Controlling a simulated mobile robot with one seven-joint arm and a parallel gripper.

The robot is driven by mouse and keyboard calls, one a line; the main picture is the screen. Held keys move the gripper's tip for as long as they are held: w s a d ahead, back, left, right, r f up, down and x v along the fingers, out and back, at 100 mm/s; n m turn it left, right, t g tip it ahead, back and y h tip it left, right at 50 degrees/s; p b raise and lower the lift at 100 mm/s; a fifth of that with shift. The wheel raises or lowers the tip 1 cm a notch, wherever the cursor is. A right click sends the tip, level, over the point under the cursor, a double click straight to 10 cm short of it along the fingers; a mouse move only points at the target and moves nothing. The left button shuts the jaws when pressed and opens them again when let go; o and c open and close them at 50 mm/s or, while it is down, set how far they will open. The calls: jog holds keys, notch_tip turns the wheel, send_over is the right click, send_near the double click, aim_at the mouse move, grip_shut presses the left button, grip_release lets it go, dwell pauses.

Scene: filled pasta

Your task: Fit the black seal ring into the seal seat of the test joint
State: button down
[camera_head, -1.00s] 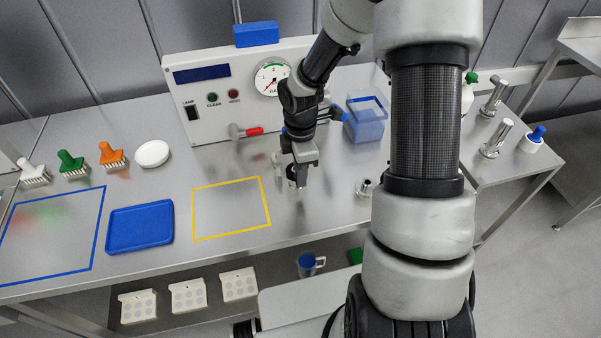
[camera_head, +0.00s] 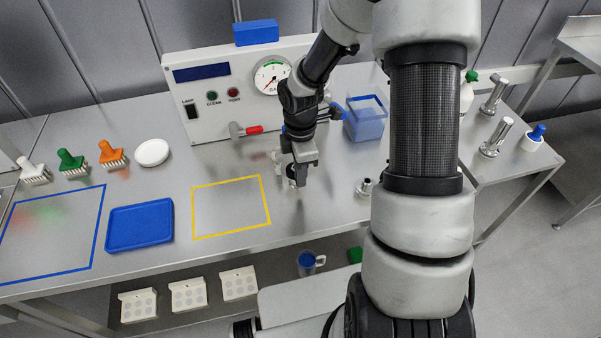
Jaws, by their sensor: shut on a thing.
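My gripper (camera_head: 297,183) points down just above the steel table, right of the yellow outlined square. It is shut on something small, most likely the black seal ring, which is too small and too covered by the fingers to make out. A short metal fitting (camera_head: 366,187) stands on the table to the right of my gripper, apart from it and close to my arm's edge in the picture. It may be the test joint; its seal seat cannot be made out from here.
A panel with a gauge (camera_head: 271,77) and red-handled valve (camera_head: 250,130) stands behind my gripper. A blue translucent container (camera_head: 366,125) is behind to the right. A blue tray (camera_head: 140,226), white dish (camera_head: 152,153) and brushes lie left. The yellow outlined square (camera_head: 230,207) is empty.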

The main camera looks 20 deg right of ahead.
jog(key=c, duration=1.7)
grip_release()
jog(key=shift+f, duration=0.1)
jog(key=shift+c, duration=0.2)
jog(key=shift+o, duration=1.1)
jog(key=shift+w, duration=0.1)
jog(key=shift+w+r+p, duration=0.1)
jog(key=shift+r+p, duration=0.65)
jog(key=shift+r, duration=0.15)
jog(key=shift+s+r+p, duration=0.2)
jog(key=shift+r+p, duration=1.75)
jog(key=shift+r, duration=0.7)
